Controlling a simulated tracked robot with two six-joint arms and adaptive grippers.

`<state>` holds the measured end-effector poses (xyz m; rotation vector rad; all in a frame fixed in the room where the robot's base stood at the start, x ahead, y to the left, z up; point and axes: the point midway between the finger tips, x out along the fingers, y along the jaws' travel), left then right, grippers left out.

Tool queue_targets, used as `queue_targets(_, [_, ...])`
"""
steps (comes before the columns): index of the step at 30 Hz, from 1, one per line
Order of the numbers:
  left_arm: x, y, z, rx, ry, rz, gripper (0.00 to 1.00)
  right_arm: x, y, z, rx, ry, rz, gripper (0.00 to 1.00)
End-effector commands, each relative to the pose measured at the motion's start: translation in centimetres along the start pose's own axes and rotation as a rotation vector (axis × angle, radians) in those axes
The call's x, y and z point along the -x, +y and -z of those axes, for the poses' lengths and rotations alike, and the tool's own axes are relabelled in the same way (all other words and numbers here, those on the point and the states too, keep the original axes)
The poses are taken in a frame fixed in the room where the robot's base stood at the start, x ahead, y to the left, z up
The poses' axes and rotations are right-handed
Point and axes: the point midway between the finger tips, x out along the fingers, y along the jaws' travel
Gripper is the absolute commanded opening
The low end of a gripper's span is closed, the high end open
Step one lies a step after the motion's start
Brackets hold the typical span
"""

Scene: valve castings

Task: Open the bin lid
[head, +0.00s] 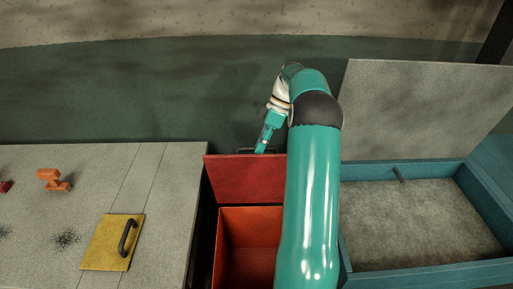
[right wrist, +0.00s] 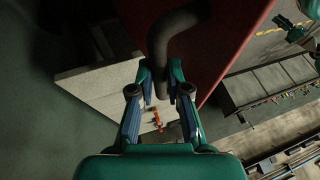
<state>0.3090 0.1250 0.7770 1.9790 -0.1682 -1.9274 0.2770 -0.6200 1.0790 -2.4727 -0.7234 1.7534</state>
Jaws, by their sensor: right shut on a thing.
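The red bin (head: 247,246) stands in the middle of the head view, its inside visible and its right part hidden behind my right arm. Its red lid (head: 240,180) is raised and stands up at the back of the bin. My right gripper (head: 262,146) is at the lid's top edge, by a dark handle (head: 244,151). In the right wrist view the dark curved handle (right wrist: 178,28) runs from the red lid (right wrist: 225,35) down between the fingers of the right gripper (right wrist: 160,84), which is shut on it. My left gripper is not in view.
A grey bench (head: 165,200) on the left carries a yellow plate (head: 103,246) with a black handle and an orange casting (head: 52,179). A blue-rimmed tray (head: 430,277) with a grey bed and a raised grey panel (head: 420,105) stands to the right.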

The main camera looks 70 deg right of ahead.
Motion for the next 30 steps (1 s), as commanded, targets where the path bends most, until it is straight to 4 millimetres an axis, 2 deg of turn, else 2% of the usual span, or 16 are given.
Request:
queue_targets(1, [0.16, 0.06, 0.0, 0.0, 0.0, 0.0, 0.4, -0.47, 0.52, -0.45, -0.009, -0.006, 0.01, 0.0])
queue_targets(6, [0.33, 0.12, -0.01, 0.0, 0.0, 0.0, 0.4, -0.34, 0.93, -0.64, -0.018, -0.005, 0.025, 0.0])
queue_targets(18, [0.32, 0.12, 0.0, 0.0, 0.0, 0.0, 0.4, -0.43, 0.96, -0.79, -0.022, -0.004, 0.032, 0.0])
queue_targets(19, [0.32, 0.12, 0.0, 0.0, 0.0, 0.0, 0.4, -0.43, 0.95, -0.8, -0.022, -0.004, 0.032, 0.17])
queue_targets(23, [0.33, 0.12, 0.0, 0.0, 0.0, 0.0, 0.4, -0.29, 0.92, -0.75, -0.021, -0.003, 0.031, 0.39])
queue_targets(30, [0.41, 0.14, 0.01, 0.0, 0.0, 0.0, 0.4, -0.02, 0.85, -0.62, -0.02, 0.0, 0.029, 0.41])
